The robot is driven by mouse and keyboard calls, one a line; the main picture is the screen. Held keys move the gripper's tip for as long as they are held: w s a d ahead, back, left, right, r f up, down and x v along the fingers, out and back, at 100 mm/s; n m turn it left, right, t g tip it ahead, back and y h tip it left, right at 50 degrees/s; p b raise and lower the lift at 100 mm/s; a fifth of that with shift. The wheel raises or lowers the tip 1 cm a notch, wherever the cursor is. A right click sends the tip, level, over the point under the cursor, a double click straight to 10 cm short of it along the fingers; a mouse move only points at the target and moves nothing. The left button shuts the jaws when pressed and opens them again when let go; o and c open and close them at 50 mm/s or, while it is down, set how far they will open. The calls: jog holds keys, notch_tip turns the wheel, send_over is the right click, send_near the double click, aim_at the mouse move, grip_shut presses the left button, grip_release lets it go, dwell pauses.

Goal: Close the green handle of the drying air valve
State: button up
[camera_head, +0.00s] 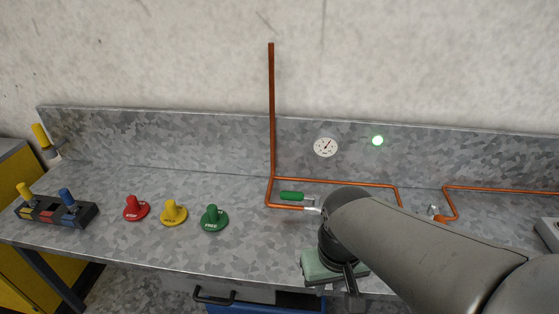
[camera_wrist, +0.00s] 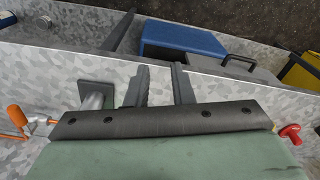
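The green handle (camera_head: 292,195) lies roughly horizontal in the head view, between the copper pipe runs on the bench. Its metal valve fitting (camera_head: 313,204) is just right of it, partly covered by my arm. My gripper (camera_head: 350,288) is in front and to the right of the handle, near the bench's front edge, apart from it. In the wrist view my gripper's two dark fingers (camera_wrist: 160,86) stand apart with nothing between them. The green handle does not show in the wrist view.
Red (camera_head: 136,208), yellow (camera_head: 173,212) and green (camera_head: 213,218) knobs stand left on the bench. A dial gauge (camera_head: 326,147) and lit green lamp (camera_head: 377,140) are on the back panel. An upright copper pipe (camera_head: 271,110) rises behind the handle.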

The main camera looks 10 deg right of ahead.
jog(key=shift+m+t+h, duration=0.3)
jog(key=shift+m+t, duration=0.4)
jog(key=shift+m, duration=0.1)
jog(key=w+r+b, duration=0.1)
jog(key=w, duration=0.5)
jog(key=w+b, duration=0.1)
jog(key=w, duration=0.6)
jog(key=w+r+b, duration=0.1)
jog(key=w, duration=0.6)
jog(key=shift+d+r, duration=0.3)
jog(key=shift+d, duration=0.05)
grip_shut()
jog(key=m+t+b, duration=0.2)
send_over(300, 197)
jog(key=w+a, duration=0.1)
jog(key=w, duration=0.3)
jog(key=f, duration=0.1)
notch_tip(300, 197, down, 10)
jog(key=p, duration=0.2)
jog(key=shift+s+a+h+p, duration=0.15)
jog(key=shift+a+h+p, duration=0.15)
jog(key=shift+p, duration=0.1)
jog(key=shift+f, duration=0.1)
